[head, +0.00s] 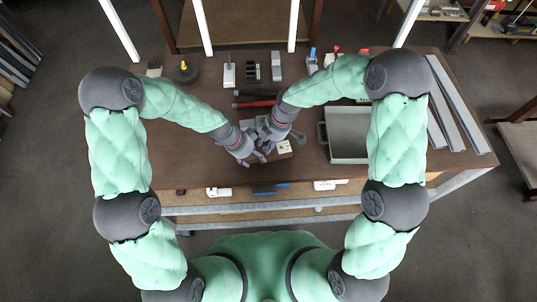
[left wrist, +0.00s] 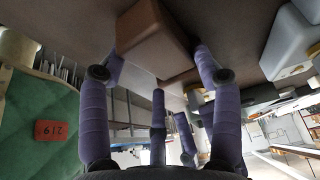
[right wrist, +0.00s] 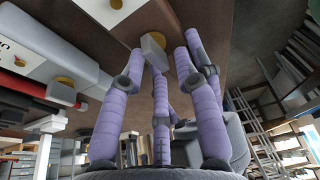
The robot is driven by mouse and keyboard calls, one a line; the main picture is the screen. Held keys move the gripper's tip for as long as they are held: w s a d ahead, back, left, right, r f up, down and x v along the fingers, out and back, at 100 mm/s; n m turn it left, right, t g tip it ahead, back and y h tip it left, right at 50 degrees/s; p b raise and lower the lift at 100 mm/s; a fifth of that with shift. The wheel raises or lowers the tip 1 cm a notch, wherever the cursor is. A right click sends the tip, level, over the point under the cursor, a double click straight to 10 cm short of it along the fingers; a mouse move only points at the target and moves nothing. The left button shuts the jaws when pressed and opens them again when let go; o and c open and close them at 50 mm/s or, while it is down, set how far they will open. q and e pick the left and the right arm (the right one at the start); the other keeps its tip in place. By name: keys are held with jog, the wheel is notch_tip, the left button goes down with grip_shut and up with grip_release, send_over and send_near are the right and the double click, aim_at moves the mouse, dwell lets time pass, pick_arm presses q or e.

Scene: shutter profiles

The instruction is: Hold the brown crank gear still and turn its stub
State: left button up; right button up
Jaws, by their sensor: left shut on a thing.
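The brown crank gear shows as a brown box-shaped body (left wrist: 155,35) in the left wrist view. My left gripper (left wrist: 160,62) is shut on it, with a purple finger on each side. In the right wrist view a small grey stub (right wrist: 153,48) stands out from a brown surface. The fingers of my right gripper (right wrist: 160,55) are apart around the stub, with a gap on its right side; contact on the left is unclear. In the head view my left gripper (head: 246,157) and right gripper (head: 265,150) meet closely and hide the gear.
A grey block-like fixture (head: 256,126) stands just behind the grippers, and a white block (head: 284,147) sits close at their right. A grey tray (head: 346,160) and long grey profiles (head: 455,105) lie right. Small parts line the table's back. The table's left part is mostly clear.

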jog(key=shift+s+f, duration=0.1)
jog(key=shift+f, duration=0.65)
jog(key=shift+s, duration=0.1)
grip_shut()
jog(key=n+g, duration=0.1)
jog(key=n, duration=0.3)
jog(key=shift+h, duration=0.3)
jog(key=shift+s+n+g, duration=0.1)
jog(key=shift+n+g, duration=0.3)
jog(key=shift+n, duration=0.7)
